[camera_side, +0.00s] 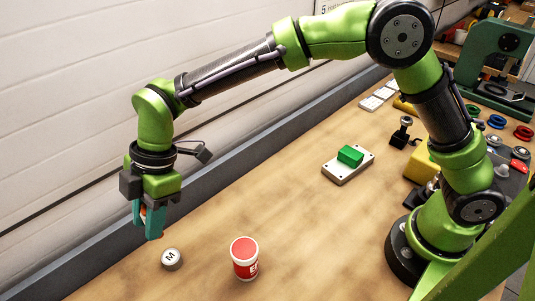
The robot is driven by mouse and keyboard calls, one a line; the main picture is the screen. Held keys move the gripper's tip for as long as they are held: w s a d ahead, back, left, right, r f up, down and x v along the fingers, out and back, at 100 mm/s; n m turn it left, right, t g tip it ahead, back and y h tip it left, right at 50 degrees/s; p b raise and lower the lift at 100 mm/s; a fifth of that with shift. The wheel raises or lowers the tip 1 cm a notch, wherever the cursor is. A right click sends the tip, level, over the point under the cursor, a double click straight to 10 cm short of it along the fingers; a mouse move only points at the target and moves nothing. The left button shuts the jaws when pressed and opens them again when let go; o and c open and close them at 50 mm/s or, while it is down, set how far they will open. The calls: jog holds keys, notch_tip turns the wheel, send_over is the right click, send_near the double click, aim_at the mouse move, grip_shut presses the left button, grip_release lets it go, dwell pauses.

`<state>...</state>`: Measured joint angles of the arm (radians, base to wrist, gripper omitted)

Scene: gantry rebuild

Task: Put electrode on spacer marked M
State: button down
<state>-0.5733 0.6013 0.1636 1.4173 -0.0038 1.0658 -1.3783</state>
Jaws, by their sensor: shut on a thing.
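My gripper (148,226) points down at the left of the side view, its teal fingers shut on a small copper-orange piece. Only a sliver of this piece, which I take for the electrode (144,212), shows between the fingers; its shape is mostly hidden. The spacer marked M (171,259) is a short, pale grey round piece with a dark M on its top. It stands on the table just below and slightly right of the fingertips. The fingers appear above it and apart from it.
A red and white cup-like container (245,259) stands right of the spacer. A green block (350,156) sits on a pale plate (340,171) farther back. A grey wall rail (190,185) runs behind my gripper. The table (290,220) between is clear.

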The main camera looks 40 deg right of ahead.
notch_tip(320, 180, down, 8)
jog(key=shift+r, duration=0.1)
dwell(0.4)
jog(key=c, duration=0.8)
grip_release()
